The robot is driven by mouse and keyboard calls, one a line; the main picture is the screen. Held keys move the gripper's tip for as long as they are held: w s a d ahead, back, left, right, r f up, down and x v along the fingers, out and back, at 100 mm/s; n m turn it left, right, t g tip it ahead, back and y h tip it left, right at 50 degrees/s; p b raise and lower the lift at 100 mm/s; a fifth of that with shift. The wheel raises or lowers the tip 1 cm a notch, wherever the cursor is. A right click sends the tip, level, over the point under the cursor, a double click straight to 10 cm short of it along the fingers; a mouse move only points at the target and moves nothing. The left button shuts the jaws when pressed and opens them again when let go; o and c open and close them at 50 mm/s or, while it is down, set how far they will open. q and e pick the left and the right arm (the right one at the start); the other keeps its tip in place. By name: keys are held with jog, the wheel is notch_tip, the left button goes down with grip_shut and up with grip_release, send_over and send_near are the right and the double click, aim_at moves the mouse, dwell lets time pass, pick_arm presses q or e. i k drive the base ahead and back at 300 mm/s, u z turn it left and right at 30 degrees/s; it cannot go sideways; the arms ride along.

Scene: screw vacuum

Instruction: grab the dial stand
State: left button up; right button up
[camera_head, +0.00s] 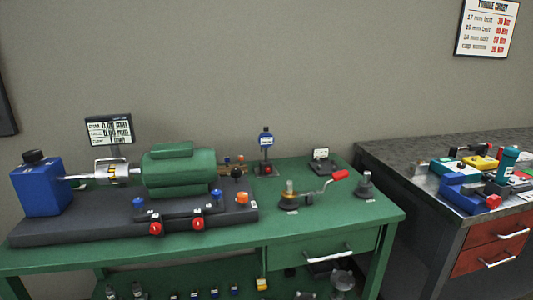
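What looks like the dial stand (266,152) stands upright toward the back of the green table (330,216). It has a blue head on a thin post and a dark base with a red spot. The machine's right end, with small knobs on it, is just left of the stand. Neither of my grippers shows in the head view.
A green motor (180,172) and blue block (40,188) sit on a dark bed at left. A crank with red handle (339,175), a small cone-shaped stand (365,185) and a little display (321,161) are right of the stand. A dark bench (400,158) adjoins at right.

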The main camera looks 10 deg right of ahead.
aim_at(265, 140)
jog(key=z, duration=1.55)
jog(key=i, duration=0.85)
jog(key=u, duration=1.65)
